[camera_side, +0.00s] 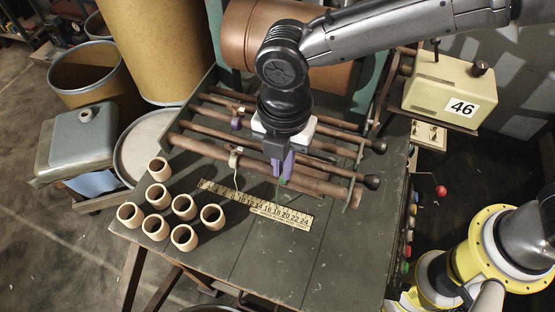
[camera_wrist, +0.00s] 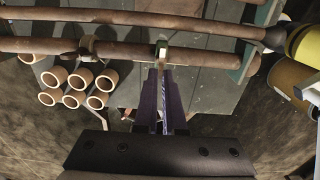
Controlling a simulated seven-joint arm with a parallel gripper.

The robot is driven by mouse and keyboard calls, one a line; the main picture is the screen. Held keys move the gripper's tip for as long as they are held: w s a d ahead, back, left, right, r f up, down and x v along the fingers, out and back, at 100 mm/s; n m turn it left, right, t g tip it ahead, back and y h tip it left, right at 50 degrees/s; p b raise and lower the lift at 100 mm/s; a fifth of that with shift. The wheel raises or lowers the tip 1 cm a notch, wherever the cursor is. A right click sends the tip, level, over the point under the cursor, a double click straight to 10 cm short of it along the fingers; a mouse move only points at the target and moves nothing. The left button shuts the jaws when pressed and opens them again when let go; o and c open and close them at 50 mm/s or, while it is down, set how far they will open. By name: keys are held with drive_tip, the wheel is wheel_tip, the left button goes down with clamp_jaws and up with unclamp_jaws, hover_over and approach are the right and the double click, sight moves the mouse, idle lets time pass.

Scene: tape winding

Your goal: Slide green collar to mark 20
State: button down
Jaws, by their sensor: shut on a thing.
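The green collar (camera_side: 283,181) sits on the front rod (camera_side: 205,150), mostly hidden by my gripper (camera_side: 283,172). My gripper points down with purple fingers, shut on the green collar. In the wrist view the purple fingers (camera_wrist: 162,72) close on a small tab at the rod. A scale strip (camera_side: 257,205) with printed numbers up to 24 lies on the table in front of the rods. A thin line hangs from the collar toward the strip's high teens; its exact reading is too small to tell.
A pale collar (camera_side: 236,157) with a thin wire sits left on the front rod. A purple collar (camera_side: 236,123) is on a rod behind. Several clay cups (camera_side: 184,237) stand left of the strip. A cream box marked 46 (camera_side: 440,90) is at the right.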

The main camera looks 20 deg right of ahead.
drive_tip(key=shift+s+d, duration=0.75)
drive_tip(key=shift+s, duration=0.1)
drive_tip(key=c, duration=0.9)
unclamp_jaws()
wheel_tip(320, 180, up, 14)
drive_tip(key=shift+f, duration=0.1)
